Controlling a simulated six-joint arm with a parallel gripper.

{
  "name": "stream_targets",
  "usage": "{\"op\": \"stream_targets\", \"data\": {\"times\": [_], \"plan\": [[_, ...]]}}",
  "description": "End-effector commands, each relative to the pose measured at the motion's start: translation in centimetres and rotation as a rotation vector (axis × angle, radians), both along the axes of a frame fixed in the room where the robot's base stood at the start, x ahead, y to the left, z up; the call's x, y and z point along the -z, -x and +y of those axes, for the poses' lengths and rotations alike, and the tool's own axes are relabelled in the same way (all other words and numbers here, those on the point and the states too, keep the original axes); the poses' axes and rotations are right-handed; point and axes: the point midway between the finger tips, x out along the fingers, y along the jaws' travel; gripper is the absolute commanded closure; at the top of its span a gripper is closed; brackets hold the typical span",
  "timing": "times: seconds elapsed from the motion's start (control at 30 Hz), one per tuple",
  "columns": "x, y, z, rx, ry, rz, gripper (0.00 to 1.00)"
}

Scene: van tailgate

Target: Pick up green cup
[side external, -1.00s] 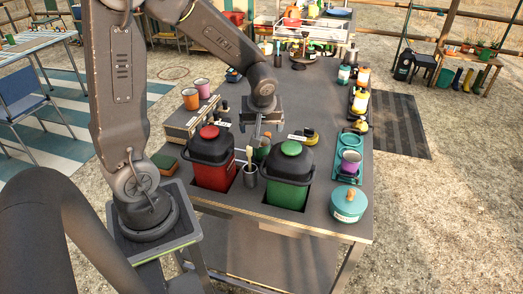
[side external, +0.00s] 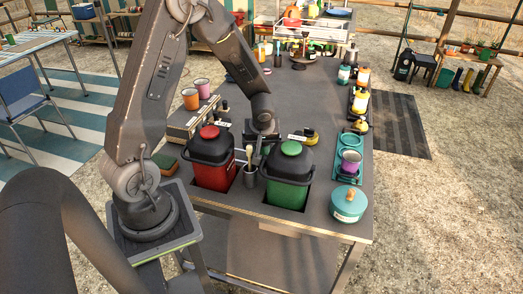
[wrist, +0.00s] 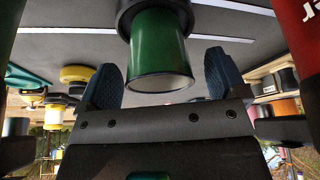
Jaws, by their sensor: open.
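The green cup (wrist: 160,48) shows in the wrist view, its rim end toward my fingers and a dark part at its far end. My gripper (wrist: 162,74) is open, with one blue-grey finger on each side of the cup's near end. A gap shows between each finger and the cup. In the side view my gripper (side external: 262,138) is low behind the containers, between the red canister (side external: 212,165) and the green canister (side external: 289,178). The cup and fingertips are mostly hidden there.
A dark holder with utensils (side external: 250,177) stands between the canisters. Orange (side external: 190,99) and pink (side external: 202,88) cups stand at left. The table's middle behind is mostly clear.

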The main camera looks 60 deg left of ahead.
Motion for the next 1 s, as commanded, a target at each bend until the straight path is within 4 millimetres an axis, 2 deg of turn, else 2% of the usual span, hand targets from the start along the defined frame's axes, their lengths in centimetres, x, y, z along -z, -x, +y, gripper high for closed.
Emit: {"op": "stream_targets", "data": {"times": [0.13,0.73,1.0], "plan": [[-0.03,0.0,0.0,0.0,0.0,0.0,0.09],[-0.08,-0.01,-0.02,0.001,-0.001,-0.001,0.66],[-0.14,-0.02,-0.01,0.001,-0.001,-0.001,0.66]]}}
